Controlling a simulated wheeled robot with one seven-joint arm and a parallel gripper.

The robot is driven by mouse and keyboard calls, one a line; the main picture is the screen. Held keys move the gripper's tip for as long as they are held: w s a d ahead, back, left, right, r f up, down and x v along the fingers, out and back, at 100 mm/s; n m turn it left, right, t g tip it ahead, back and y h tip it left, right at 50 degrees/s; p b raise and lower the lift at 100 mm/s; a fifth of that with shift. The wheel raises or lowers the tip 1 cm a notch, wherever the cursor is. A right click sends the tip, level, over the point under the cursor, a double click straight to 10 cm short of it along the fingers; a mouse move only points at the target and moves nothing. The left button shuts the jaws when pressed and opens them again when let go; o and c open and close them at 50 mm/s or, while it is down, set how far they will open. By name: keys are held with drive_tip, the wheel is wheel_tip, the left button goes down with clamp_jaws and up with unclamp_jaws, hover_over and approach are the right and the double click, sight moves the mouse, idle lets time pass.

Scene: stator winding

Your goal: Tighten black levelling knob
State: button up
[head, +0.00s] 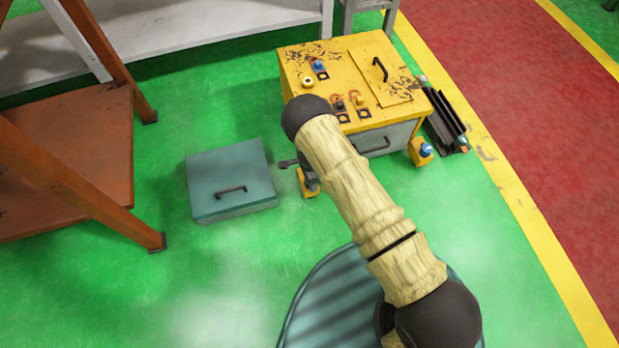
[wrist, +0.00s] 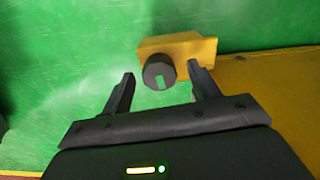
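The black levelling knob (wrist: 159,74) shows in the wrist view, with a pale rectangular mark on its end face. It sits on a yellow bracket (wrist: 205,47) at the side of the yellow machine. My gripper (wrist: 161,76) is open, with one finger to each side of the knob and a gap on both sides. The fingers do not appear to touch it.
The yellow machine (head: 318,62) has several buttons and a handled lid on top. Another yellow bracket with a blue knob (head: 426,150) is at its right. A teal box (head: 230,173) lies on the green floor left of my gripper. An orange frame (head: 70,140) stands further left.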

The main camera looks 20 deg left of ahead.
drive_tip(key=shift+d, duration=0.1)
drive_tip(key=n, duration=0.4)
drive_tip(key=shift+f+b, duration=0.1)
drive_tip(key=shift+b, duration=0.2)
drive_tip(key=n+b, duration=0.1)
drive_tip(key=n, duration=0.5)
drive_tip(key=shift+b, duration=0.3)
drive_tip(key=n+b, duration=0.3)
drive_tip(key=n, duration=0.2)
drive_tip(key=shift+f+n, duration=0.1)
drive_tip(key=shift+n, duration=0.3)
drive_tip(key=n+b, duration=0.4)
drive_tip(key=shift+n, duration=0.4)
wheel_tip(320, 180, up, 18)
drive_tip(key=p, duration=1)
drive_tip(key=d+r+m+p, duration=0.1)
drive_tip(key=d+r+p, duration=0.1)
drive_tip(key=d+r, duration=0.2)
drive_tip(key=w+d+r+m+p, duration=0.1)
drive_tip(key=d+r, duration=0.3)
drive_tip(key=r, duration=0.5)
drive_tip(key=shift+w+r+m+p, duration=0.2)
drive_tip(key=shift+r+m+p, duration=0.1)
drive_tip(key=shift+m+p, duration=0.1)
